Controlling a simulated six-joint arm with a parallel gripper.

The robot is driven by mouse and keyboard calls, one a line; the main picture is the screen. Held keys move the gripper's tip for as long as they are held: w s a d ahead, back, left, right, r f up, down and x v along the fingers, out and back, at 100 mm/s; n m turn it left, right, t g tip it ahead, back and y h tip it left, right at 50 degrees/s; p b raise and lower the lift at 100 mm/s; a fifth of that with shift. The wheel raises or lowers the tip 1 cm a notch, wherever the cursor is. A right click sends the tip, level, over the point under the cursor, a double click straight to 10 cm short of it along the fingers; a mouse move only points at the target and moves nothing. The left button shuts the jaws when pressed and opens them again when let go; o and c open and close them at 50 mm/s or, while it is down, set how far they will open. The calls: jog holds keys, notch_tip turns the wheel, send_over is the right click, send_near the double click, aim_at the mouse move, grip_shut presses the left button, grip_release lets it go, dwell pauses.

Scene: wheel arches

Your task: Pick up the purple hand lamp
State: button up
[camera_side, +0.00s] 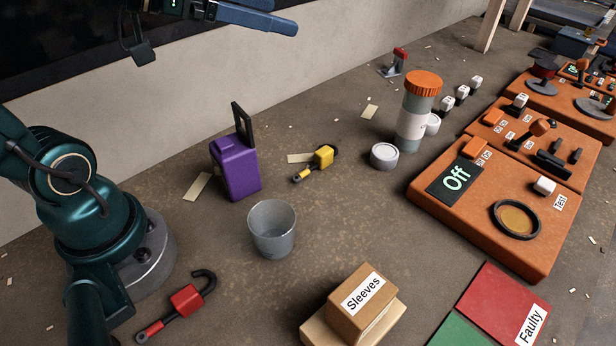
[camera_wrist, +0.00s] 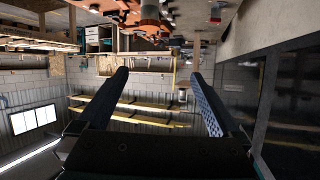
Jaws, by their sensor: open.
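The purple hand lamp (camera_side: 236,168) stands upright on the brown work surface, left of centre in the side view. It has a boxy purple body and a dark, square frame rising from its top. My gripper (camera_side: 282,16) is at the top edge of the side view, high above the lamp and apart from it. In the wrist view my gripper (camera_wrist: 160,75) shows two dark fingers spread wide with nothing between them. The wrist view looks out into the room, and I do not see the lamp there.
A grey cup (camera_side: 272,229) stands in front of the lamp. A yellow-and-black tool (camera_side: 316,163) lies to its right and a red one (camera_side: 184,301) nearer the front. A tall orange-capped jar (camera_side: 415,110) and an orange panel (camera_side: 490,200) stand right. A pale wall (camera_side: 200,75) runs behind.

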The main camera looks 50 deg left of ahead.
notch_tip(320, 180, up, 6)
jog(key=n+t+y, duration=0.3)
jog(key=n+t, duration=0.1)
jog(key=n+g+y, duration=0.1)
jog(key=g, duration=1)
send_near(240, 160)
jog(key=w+d+f+m+g+y, duration=0.1)
jog(key=f+m+y, duration=0.1)
jog(key=m, duration=0.5)
jog(key=w+d+f+m+g+y, duration=0.1)
jog(key=f+m+g+y, duration=0.1)
jog(key=m+y, duration=0.2)
jog(key=w+d+f+m+g+y, duration=0.1)
jog(key=d+f+m+g+y, duration=0.1)
jog(key=m, duration=0.8)
jog(key=shift+w+d+f+y, duration=0.1)
jog(key=shift+w+f+y, duration=0.25)
jog(key=shift+f+y, duration=0.3)
jog(key=a+y, duration=0.1)
jog(key=a+f+y, duration=0.1)
jog(key=a, duration=0.1)
jog(key=w+a+t+y, duration=0.1)
jog(key=y, duration=0.1)
jog(key=shift+w+a+f+n, duration=0.1)
jog(key=shift+a+f+n, duration=0.1)
jog(key=shift+f+n, duration=0.15)
jog(key=shift+w+a+f+y, duration=0.15)
jog(key=shift+a+y, duration=0.1)
jog(key=shift+a, duration=0.2)
jog(key=shift+x, duration=2.45)
